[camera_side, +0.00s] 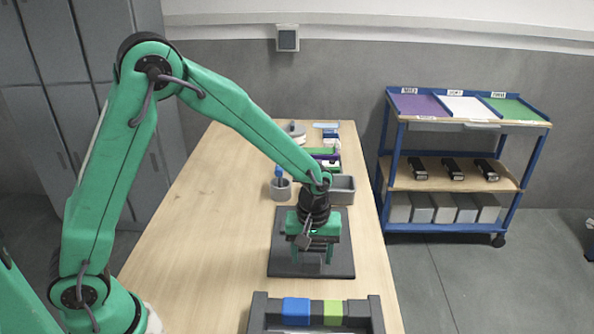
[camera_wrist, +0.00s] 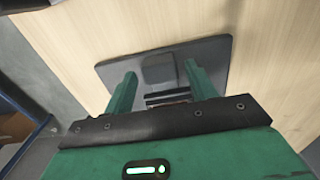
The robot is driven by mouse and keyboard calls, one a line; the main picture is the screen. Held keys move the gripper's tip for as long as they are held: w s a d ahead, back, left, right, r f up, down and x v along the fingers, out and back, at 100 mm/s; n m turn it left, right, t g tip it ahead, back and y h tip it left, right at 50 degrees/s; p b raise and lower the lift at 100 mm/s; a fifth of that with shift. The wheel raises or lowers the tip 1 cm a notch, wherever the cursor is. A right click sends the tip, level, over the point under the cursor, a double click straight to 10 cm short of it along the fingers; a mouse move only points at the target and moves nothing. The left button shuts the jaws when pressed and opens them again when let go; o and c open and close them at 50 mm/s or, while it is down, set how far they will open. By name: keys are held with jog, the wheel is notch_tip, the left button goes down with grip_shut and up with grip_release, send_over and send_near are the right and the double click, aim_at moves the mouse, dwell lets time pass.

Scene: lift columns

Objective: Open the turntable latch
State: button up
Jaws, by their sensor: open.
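A dark flat plate (camera_side: 283,262) lies on the wooden table under my gripper (camera_side: 314,243). It also shows in the wrist view (camera_wrist: 215,52). A dark rounded block (camera_wrist: 158,68) sits on the plate, and a small black part with pale stripes (camera_wrist: 167,97) shows nearer to my palm. I cannot tell which of these is the turntable latch. My gripper is open in the wrist view (camera_wrist: 160,72), its two green fingers apart on either side of these parts. Nothing is visibly held. In the side view my gripper hides most of the fixture, and contact cannot be told.
A black rack with blue and green blocks (camera_side: 318,312) stands at the table's near edge. A grey cup (camera_side: 281,190) and a grey bin (camera_side: 342,190) stand behind the plate. A blue-framed shelf cart (camera_side: 392,150) stands right of the table. The table's left part is clear.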

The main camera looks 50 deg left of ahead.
jog(key=shift+r, duration=2.75)
